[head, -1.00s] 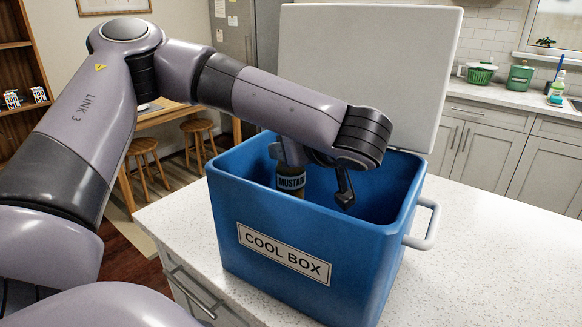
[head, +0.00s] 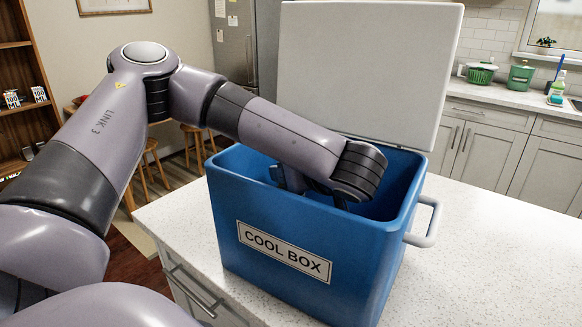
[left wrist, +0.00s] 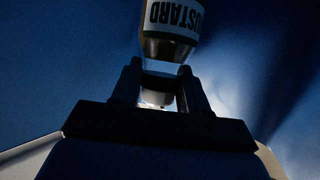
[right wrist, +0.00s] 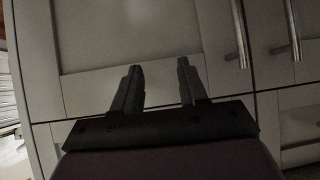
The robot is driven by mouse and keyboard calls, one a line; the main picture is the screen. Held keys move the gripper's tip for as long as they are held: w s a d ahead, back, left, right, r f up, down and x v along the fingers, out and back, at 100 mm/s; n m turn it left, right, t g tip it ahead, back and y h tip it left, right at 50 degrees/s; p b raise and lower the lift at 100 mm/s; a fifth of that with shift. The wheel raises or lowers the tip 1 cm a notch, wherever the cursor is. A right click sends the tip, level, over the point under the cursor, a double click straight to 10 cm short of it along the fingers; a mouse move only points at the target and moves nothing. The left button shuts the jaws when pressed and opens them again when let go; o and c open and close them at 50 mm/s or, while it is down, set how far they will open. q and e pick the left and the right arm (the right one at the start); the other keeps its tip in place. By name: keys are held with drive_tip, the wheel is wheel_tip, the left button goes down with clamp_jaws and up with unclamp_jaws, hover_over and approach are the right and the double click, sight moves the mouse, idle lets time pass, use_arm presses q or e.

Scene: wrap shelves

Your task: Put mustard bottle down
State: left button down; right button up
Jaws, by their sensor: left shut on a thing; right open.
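The mustard bottle (left wrist: 173,20) shows in the left wrist view with its label upside down. My left gripper (left wrist: 160,82) is shut on the bottle's narrow end. In the head view my left arm reaches down into the open blue cool box (head: 330,250), and its wall hides the bottle and the fingers. I cannot tell whether the bottle touches the floor of the box. My right gripper (right wrist: 160,80) is open and empty, in front of cabinet fronts in the right wrist view.
The cool box stands on a white speckled counter (head: 480,270). Its white lid (head: 370,70) stands raised behind it, and a handle (head: 425,225) sticks out on the right. The counter right of the box is clear. Wooden stools (head: 150,165) stand behind on the left.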

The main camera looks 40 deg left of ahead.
use_arm(q)
drive_tip(key=c, duration=0.6)
unclamp_jaws()
drive_tip(key=shift+f, duration=0.1)
drive_tip(key=shift+o, duration=0.2)
drive_tip(key=shift+r, duration=0.25)
drive_tip(key=v, duration=0.8)
drive_tip(key=shift+a+r, duration=0.15)
drive_tip(key=shift+r, duration=0.1)
drive_tip(key=shift+w, duration=0.1)
